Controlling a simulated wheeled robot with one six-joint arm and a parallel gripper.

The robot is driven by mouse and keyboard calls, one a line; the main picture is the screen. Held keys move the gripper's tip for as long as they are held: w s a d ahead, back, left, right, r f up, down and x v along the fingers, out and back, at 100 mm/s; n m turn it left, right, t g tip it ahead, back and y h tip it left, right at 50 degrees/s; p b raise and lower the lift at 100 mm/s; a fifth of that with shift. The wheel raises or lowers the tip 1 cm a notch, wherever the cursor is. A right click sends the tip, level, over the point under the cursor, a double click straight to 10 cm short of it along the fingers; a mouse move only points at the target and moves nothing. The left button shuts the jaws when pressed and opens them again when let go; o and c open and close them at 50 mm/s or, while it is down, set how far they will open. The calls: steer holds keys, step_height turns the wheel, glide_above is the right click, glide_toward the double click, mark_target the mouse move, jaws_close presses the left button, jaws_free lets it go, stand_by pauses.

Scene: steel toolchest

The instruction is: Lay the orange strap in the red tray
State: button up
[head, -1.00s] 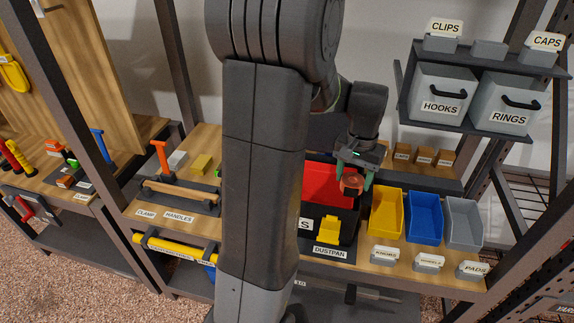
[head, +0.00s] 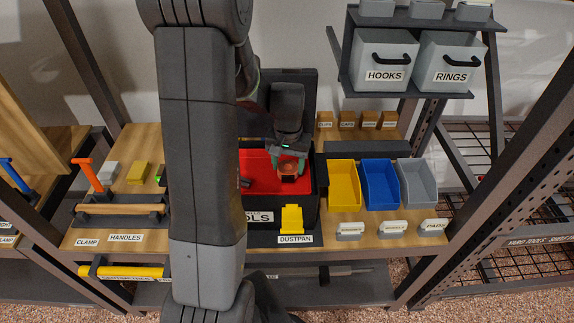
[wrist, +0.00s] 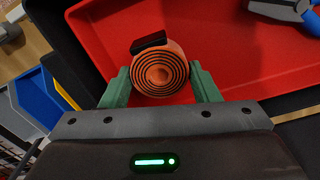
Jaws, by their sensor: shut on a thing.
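The orange strap (wrist: 160,72) is a rolled coil with a black buckle on its edge. My gripper (wrist: 161,88) is shut on it, with one green finger at each side in the wrist view. In the head view my gripper (head: 289,165) and the orange strap (head: 288,172) are over the right part of the red tray (head: 262,185). The red tray (wrist: 235,60) spreads behind the coil in the wrist view. I cannot tell whether the coil touches the tray floor.
Blue-handled pliers (wrist: 285,10) lie in the tray. Yellow (head: 342,186), blue (head: 380,185) and grey (head: 417,184) bins stand right of the black toolbox (head: 310,205). A yellow dustpan (head: 291,218) is in front. The grey HOOKS bin (head: 386,60) sits on a raised shelf at the right.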

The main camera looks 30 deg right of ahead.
mark_target(288, 166)
steer(key=shift+f, duration=0.5)
steer(key=shift+f, duration=0.1)
steer(key=o, duration=1)
step_height(288, 166, up, 12)
steer(key=shift+r, duration=0.1)
